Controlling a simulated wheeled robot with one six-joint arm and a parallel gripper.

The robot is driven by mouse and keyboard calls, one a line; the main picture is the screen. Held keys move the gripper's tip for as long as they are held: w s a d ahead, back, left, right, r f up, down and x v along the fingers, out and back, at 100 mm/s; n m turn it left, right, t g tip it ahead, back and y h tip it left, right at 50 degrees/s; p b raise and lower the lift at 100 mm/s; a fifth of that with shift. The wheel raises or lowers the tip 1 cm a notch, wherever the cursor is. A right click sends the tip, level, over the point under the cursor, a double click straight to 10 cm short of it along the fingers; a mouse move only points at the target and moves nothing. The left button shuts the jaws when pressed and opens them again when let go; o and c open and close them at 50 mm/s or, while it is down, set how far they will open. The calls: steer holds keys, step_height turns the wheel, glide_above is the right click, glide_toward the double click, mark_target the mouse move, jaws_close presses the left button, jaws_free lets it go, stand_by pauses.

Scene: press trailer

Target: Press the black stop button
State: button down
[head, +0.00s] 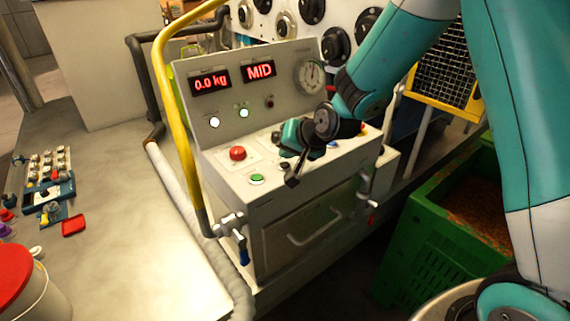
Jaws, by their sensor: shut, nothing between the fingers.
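The control panel (216,165) is a grey box with a sloped top of buttons. My gripper (291,181) reaches over its top from the right, with its dark fingers shut and empty, pointing down near the front edge. A small dark round shape (284,165) shows right beside the fingers; it may be the black button, but I cannot tell whether they touch. A red mushroom button (237,153) and a green button (256,179) sit to the left of the fingers. My wrist hides part of the panel top.
A yellow rail (166,95) curves up at the panel's left. A green crate (430,240) stands at right.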

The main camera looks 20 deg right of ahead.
mark_target(287, 164)
stand_by(0.7)
steer(key=shift+f+b, duration=0.45)
steer(key=shift+f+b, duration=0.35)
stand_by(0.5)
steer(key=shift+r, duration=0.15)
steer(key=shift+r+p, duration=0.6)
steer(key=shift+r, duration=0.05)
steer(key=shift+r, duration=0.15)
step_height(287, 164, up, 5)
steer(key=p, duration=0.3)
steer(key=shift+p, duration=0.35)
stand_by(0.4)
